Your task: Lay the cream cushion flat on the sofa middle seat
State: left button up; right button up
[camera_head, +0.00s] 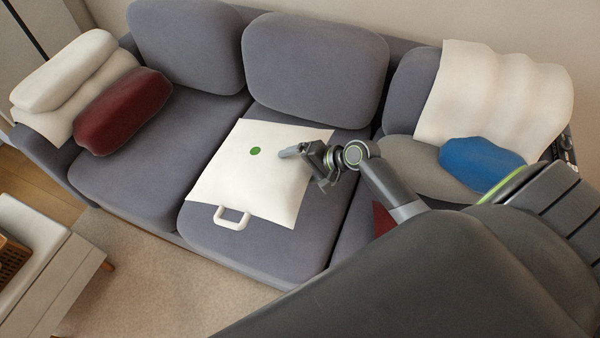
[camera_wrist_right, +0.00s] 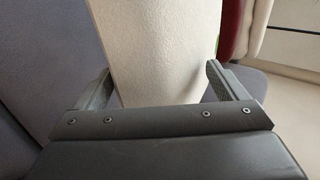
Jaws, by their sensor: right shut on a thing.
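The cream cushion (camera_head: 262,185) is a square with a green dot on its face and a white handle (camera_head: 231,216) at its near edge. It is over the sofa middle seat (camera_head: 205,232), face up. I cannot tell whether its whole underside touches the seat. My right gripper (camera_head: 304,166) is at the cushion's right side, shut on it. In the right wrist view the cream cushion (camera_wrist_right: 160,48) fills the space between the two fingers (camera_wrist_right: 158,72). My left gripper is not in view.
The middle backrest (camera_head: 315,65) stands behind the seat. A dark red pillow (camera_head: 122,110) and white cushions (camera_head: 65,72) are at the left end. A blue pillow (camera_head: 482,163), a grey cushion (camera_head: 415,165) and a white cover (camera_head: 490,95) are at the right. A table (camera_head: 50,275) stands at the lower left.

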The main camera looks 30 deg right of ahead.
jog(key=shift+w+d+f, duration=0.1)
jog(key=shift+w+f, duration=0.1)
jog(key=shift+f, duration=0.45)
jog(key=shift+w+d+f, duration=0.1)
jog(key=shift+w+f, duration=0.05)
jog(key=shift+f, duration=0.45)
jog(key=shift+w+a+f+b, duration=0.1)
jog(key=shift+w+f+b, duration=0.05)
jog(key=shift+f+b, duration=0.55)
jog(key=f+b, duration=0.1)
jog(key=b, duration=0.1)
jog(key=w+a+f+b, duration=0.1)
jog(key=f+b, duration=0.3)
jog(key=shift+w+a, duration=0.15)
jog(key=shift+w, duration=0.2)
jog(key=shift+w+a+f+b, duration=0.1)
jog(key=shift+f+b, duration=0.2)
jog(key=shift+b, duration=0.25)
pick_arm(q)
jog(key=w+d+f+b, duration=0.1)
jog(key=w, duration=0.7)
jog(key=shift+b, duration=0.4)
pick_arm(e)
jog(key=shift+w+f, duration=0.1)
jog(key=shift+f, duration=1.25)
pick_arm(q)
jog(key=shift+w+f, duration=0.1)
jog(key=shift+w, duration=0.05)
